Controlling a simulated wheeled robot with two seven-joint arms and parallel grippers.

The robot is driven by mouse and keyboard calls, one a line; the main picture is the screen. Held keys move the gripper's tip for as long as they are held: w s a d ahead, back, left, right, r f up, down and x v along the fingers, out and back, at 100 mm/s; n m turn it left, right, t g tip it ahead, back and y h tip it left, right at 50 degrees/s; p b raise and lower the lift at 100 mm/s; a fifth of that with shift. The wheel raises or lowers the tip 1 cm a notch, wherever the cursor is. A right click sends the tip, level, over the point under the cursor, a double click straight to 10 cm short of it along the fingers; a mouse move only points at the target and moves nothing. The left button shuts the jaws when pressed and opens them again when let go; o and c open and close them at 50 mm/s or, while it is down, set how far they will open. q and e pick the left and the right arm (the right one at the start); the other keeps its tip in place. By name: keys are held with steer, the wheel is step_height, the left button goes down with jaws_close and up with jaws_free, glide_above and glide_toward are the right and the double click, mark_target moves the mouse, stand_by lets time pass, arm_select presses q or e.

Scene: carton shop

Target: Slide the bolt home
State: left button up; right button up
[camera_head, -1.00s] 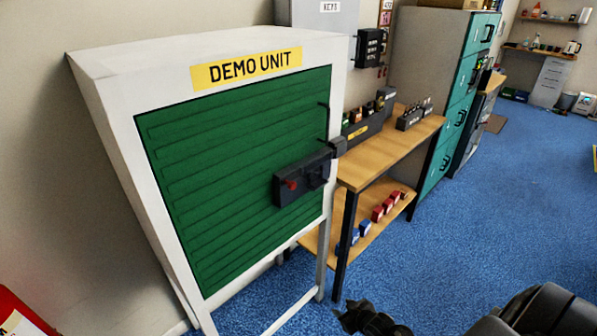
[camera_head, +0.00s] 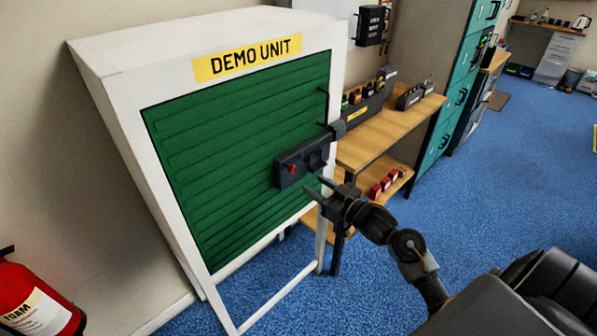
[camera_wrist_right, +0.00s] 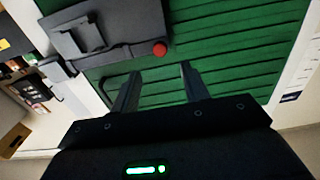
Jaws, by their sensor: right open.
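The bolt (camera_head: 303,162) is a dark grey unit with a red knob, mounted on the right side of the green slatted door (camera_head: 220,150) of the white demo unit. A dark keeper block (camera_head: 337,130) sits on the white frame to its right; whether the bolt reaches into it I cannot tell. In the right wrist view the bolt (camera_wrist_right: 105,35) is at the upper left, its red knob (camera_wrist_right: 159,49) just beyond the fingertips. My right gripper (camera_head: 318,188) is open and empty, just below the bolt and apart from it; its fingers (camera_wrist_right: 158,72) point at the door. My left gripper is out of view.
A wooden bench (camera_head: 390,130) with padlocks and small boxes stands right of the demo unit. A red fire extinguisher (camera_head: 35,300) is at the lower left. Teal cabinets (camera_head: 460,85) stand farther back. The blue floor (camera_head: 510,170) at right is clear.

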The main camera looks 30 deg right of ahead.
mark_target(294, 171)
steer(key=p+x, duration=0.2)
steer(key=x, duration=0.6)
steer(key=shift+w, duration=0.2)
jaws_close()
